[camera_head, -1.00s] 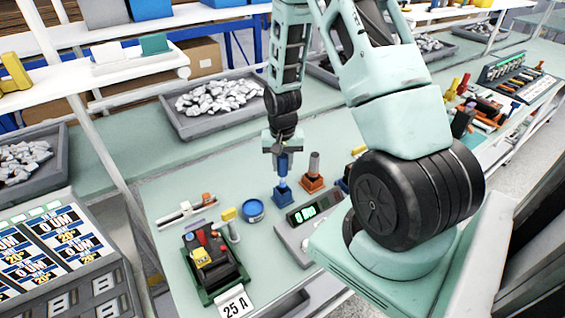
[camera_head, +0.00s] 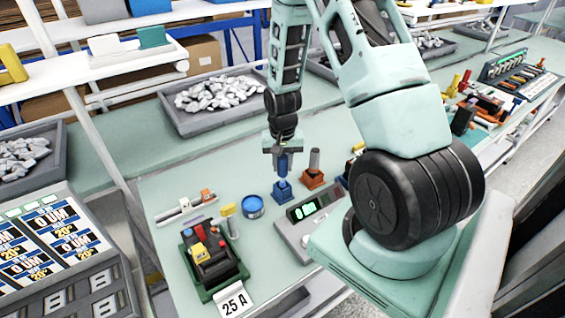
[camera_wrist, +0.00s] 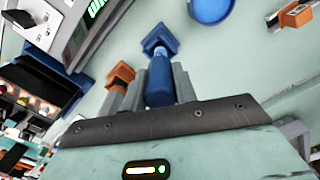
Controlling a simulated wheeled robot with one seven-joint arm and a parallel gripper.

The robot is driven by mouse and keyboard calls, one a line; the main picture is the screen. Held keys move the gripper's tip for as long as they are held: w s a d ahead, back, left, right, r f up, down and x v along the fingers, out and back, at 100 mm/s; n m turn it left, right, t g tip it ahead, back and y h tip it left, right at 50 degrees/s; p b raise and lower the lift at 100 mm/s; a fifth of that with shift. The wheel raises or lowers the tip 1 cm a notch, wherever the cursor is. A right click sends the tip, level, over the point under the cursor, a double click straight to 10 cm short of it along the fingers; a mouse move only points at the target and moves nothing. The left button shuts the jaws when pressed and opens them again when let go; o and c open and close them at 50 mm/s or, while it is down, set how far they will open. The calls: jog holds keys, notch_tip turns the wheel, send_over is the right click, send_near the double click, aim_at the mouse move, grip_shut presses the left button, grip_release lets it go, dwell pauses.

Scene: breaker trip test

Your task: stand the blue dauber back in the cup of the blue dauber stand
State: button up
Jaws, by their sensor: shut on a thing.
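My gripper (camera_head: 283,153) points down over the bench and is shut on the blue dauber (camera_head: 283,164). In the wrist view the dauber (camera_wrist: 159,82) shows as a blue cylinder between my gripper's fingers (camera_wrist: 160,88). The blue dauber stand (camera_head: 282,192) is on the bench directly below, and in the wrist view (camera_wrist: 160,40) it lies in line with the dauber.
An orange stand with its dauber (camera_head: 313,172) is close on the right. A round blue dish (camera_head: 253,206) is at front left, and a scale with a green display (camera_head: 309,211) is in front. A breaker in a green fixture (camera_head: 212,257) stands further left.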

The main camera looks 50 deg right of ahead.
aim_at(282, 172)
jog(key=shift+f+b, duration=1.45)
jog(key=shift+f, duration=0.6)
jog(key=o, duration=1.1)
jog(key=shift+c, duration=0.2)
notch_tip(282, 172, up, 17)
jog(key=b, duration=0.3)
jog(key=shift+r, duration=0.2)
